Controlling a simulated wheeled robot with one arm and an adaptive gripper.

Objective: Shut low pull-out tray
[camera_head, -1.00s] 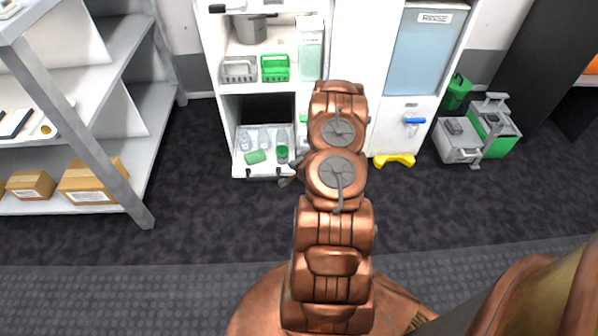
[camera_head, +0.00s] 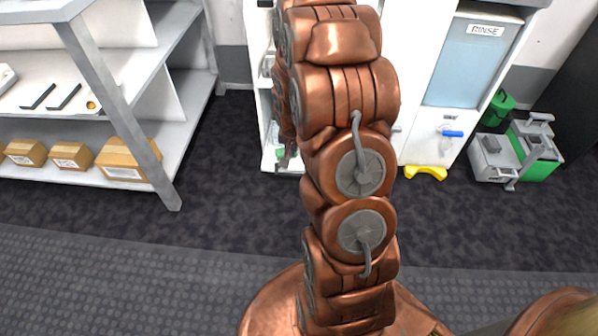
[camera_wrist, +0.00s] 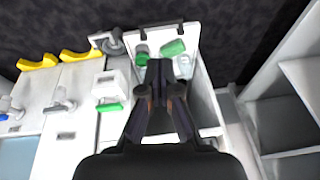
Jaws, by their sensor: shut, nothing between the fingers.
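The low pull-out tray (camera_head: 268,166) is a white tray at the foot of the white cabinet, pulled out over the floor. My arm hides most of it in the head view. In the wrist view the tray (camera_wrist: 208,50) holds a green bottle (camera_wrist: 141,55), a green block (camera_wrist: 172,47) and clear bottles (camera_wrist: 184,67). Its outer edge with dark fittings is at the top. My gripper (camera_wrist: 159,66) is shut and empty, its fingertips appearing over the tray's contents.
A rinse unit (camera_head: 466,65) with a blue-handled tap (camera_head: 452,133) stands right, with a grey-green cart (camera_head: 530,150) beyond. A metal shelf with boxes (camera_head: 124,160) is left. Dark floor between is clear.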

